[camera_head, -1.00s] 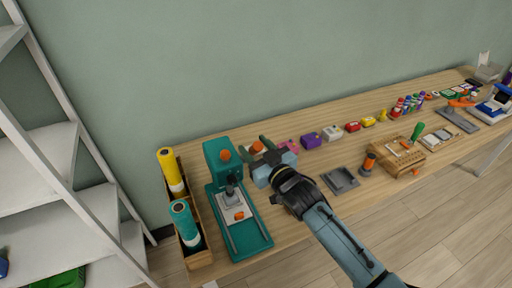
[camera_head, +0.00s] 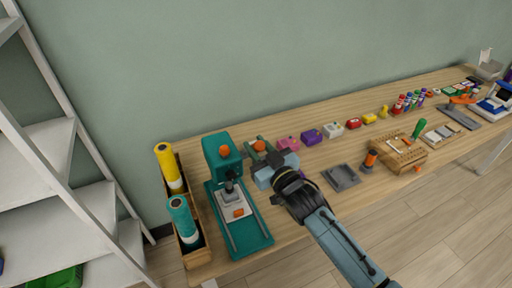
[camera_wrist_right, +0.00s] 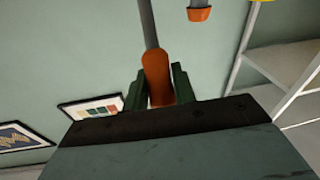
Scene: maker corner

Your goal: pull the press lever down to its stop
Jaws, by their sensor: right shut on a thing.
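The teal press (camera_head: 218,148) stands on the left part of the bench, with an orange cap on its head. Its grey ram hangs over a light plate (camera_head: 230,202) that bears an orange piece. The lever's orange grip (camera_head: 259,146) is beside the head, to its right; in the wrist view the grip (camera_wrist_right: 158,78) sits on a grey rod (camera_wrist_right: 148,24). My right gripper (camera_head: 259,149) is shut on this grip, with a dark green finger on each side of it, as the wrist view (camera_wrist_right: 159,88) also shows. My left gripper is out of view.
A wooden rack (camera_head: 199,256) with a yellow and a teal roll is left of the press. A grey tray (camera_head: 341,178) lies right of my gripper. Small coloured blocks line the bench's back. A wooden fixture (camera_head: 398,155) is farther right. White shelving (camera_head: 40,165) stands at far left.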

